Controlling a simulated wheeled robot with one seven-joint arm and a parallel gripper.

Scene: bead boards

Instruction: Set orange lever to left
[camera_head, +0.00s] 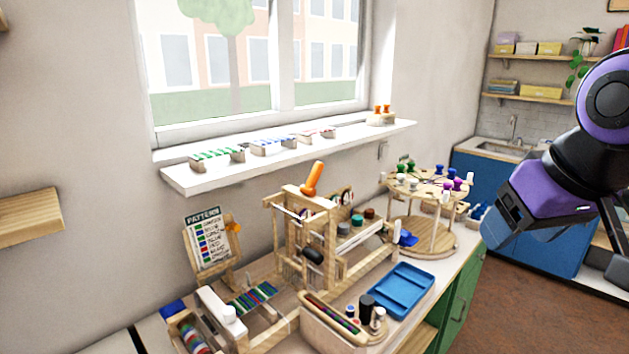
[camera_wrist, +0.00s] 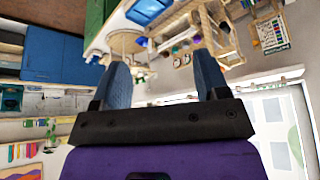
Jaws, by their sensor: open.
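The orange lever (camera_head: 313,178) stands on top of the wooden loom frame (camera_head: 330,240) in the middle of the bench. It tilts, with its upper end toward the right in the head view. The wooden frame also shows near the top of the wrist view (camera_wrist: 222,38), upside down; I cannot make out the lever there. My gripper shows in the wrist view (camera_wrist: 162,85), with its two blue fingers apart and nothing between them. In the head view my purple and black arm is at the right edge, well away from the lever.
A blue tray (camera_head: 398,290) lies right of the frame. A round wooden stand (camera_head: 432,190) with coloured pegs is behind it. A pattern board (camera_head: 207,240) leans at the left. The white window sill (camera_head: 290,150) juts out above the bench. The space between arm and bench looks free.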

